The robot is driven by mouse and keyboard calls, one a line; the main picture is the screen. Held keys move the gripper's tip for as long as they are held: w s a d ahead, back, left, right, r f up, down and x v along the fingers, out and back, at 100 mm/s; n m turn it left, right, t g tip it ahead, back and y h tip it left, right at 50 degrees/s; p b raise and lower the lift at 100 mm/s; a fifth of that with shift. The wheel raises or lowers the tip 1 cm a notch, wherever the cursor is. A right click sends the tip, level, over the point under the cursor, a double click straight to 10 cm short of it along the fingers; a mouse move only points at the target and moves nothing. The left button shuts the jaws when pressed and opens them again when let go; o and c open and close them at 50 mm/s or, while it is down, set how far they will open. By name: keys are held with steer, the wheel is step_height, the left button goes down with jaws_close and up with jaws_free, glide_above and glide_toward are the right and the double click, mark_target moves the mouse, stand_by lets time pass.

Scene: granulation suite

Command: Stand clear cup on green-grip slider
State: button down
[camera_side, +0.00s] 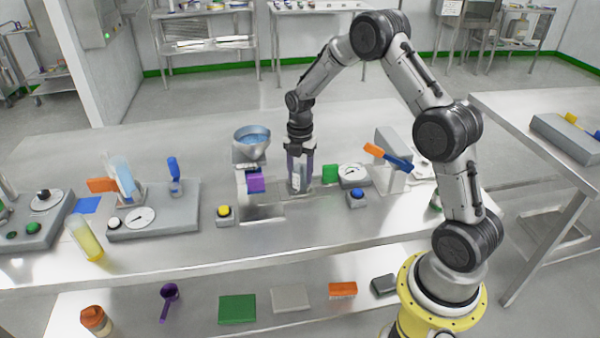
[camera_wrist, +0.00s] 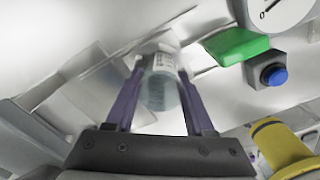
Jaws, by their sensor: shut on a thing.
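My gripper (camera_side: 299,172), with purple fingers, points down over the middle of the steel bench. It is shut on the clear cup (camera_side: 296,184), which looks upright; the fingers partly hide it. In the wrist view the cup (camera_wrist: 160,88) sits between the two fingertips (camera_wrist: 160,78) and has small print on its side. The slider's green grip (camera_side: 330,174) is just right of the cup, beside a dial; it also shows in the wrist view (camera_wrist: 236,45). The slider's plate is hard to make out, and I cannot tell whether the cup touches it.
A hopper of blue granules (camera_side: 251,140) stands left of my gripper, above a purple grip (camera_side: 256,181). A yellow button (camera_side: 223,211) and a blue button (camera_side: 357,194) are in front. An orange-and-blue tool (camera_side: 388,157) is at right. A yellow-filled bottle (camera_side: 85,238) stands far left.

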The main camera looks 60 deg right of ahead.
jaws_free()
stand_by(0.3)
steer(key=shift+r, duration=0.1)
step_height(320, 180, up, 8)
stand_by(1.2)
